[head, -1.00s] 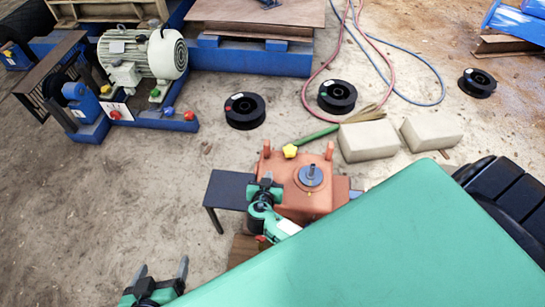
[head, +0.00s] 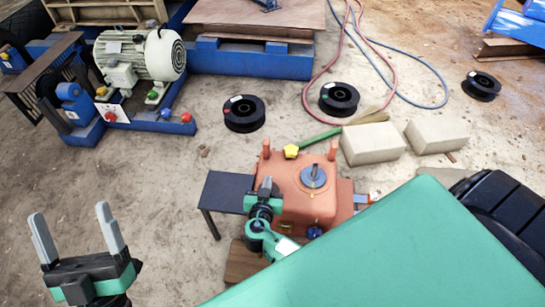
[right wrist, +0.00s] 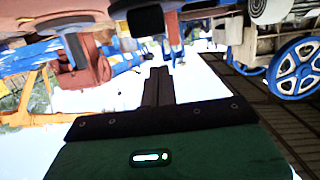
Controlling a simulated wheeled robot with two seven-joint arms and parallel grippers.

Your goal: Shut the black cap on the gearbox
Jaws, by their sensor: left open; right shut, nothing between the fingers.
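The orange gearbox (head: 298,208) stands low in the middle of the head view. My right gripper (head: 266,184) is shut and empty at the gearbox's left side; contact cannot be told. Its closed fingers also show in the right wrist view (right wrist: 158,84). My left gripper (head: 70,213) is open and empty over bare ground at the lower left, well apart from the gearbox.
A small dark table (head: 228,188) adjoins the gearbox's left side. Pale blocks (head: 372,143), black spools (head: 244,113) and hoses (head: 378,55) lie behind. A motor (head: 140,56) stands on a blue frame at upper left. The ground at left is clear.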

